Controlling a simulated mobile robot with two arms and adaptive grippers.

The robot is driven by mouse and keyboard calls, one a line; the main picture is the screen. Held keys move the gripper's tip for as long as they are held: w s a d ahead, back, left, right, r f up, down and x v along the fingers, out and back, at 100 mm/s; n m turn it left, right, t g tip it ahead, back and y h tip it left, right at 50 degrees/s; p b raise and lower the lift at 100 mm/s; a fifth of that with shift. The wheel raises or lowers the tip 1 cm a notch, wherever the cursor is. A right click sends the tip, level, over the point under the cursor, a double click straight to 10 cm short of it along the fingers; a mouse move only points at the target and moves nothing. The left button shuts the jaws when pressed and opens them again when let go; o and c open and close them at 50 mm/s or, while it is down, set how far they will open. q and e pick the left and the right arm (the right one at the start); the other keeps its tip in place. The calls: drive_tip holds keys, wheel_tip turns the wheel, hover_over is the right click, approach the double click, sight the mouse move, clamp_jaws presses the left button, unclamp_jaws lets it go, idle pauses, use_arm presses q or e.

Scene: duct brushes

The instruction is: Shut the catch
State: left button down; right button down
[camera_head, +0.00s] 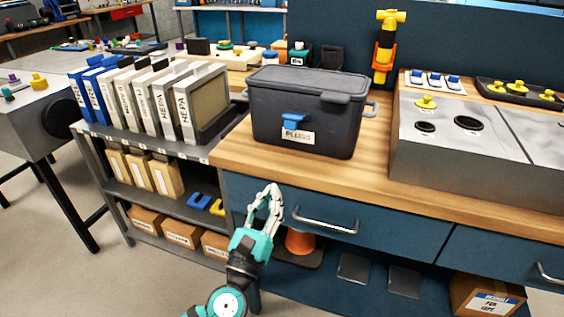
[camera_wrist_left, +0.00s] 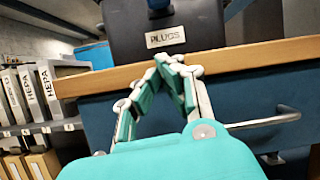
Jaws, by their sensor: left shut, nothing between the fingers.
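A dark grey lidded box (camera_head: 308,112) labelled PLUGS stands on the wooden bench top, with its lid on. A blue catch (camera_head: 294,121) sits on its front face just above the label. In the left wrist view the box (camera_wrist_left: 125,32) is at the top, and part of the blue catch (camera_wrist_left: 158,8) shows at the frame's top edge. My left gripper (camera_head: 274,189) is shut and empty, in front of the drawer front and below the bench edge, apart from the box. It also shows in the left wrist view (camera_wrist_left: 168,62). My right gripper is not in view.
A blue drawer with a metal handle (camera_head: 325,221) is close to the right of my left gripper. The wooden bench top (camera_head: 240,147) juts out above it. A shelf of HEPA filters (camera_head: 180,105) stands left. A grey duct block (camera_head: 470,150) stands right of the box.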

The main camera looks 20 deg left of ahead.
sight(294, 121)
use_arm(q)
drive_tip(key=shift+m+t, duration=0.6)
drive_tip(key=shift+m, duration=0.1)
drive_tip(key=r, duration=0.1)
drive_tip(key=s+r, duration=0.2)
drive_tip(key=shift+d+r, duration=0.25)
drive_tip(key=shift+d, duration=0.05)
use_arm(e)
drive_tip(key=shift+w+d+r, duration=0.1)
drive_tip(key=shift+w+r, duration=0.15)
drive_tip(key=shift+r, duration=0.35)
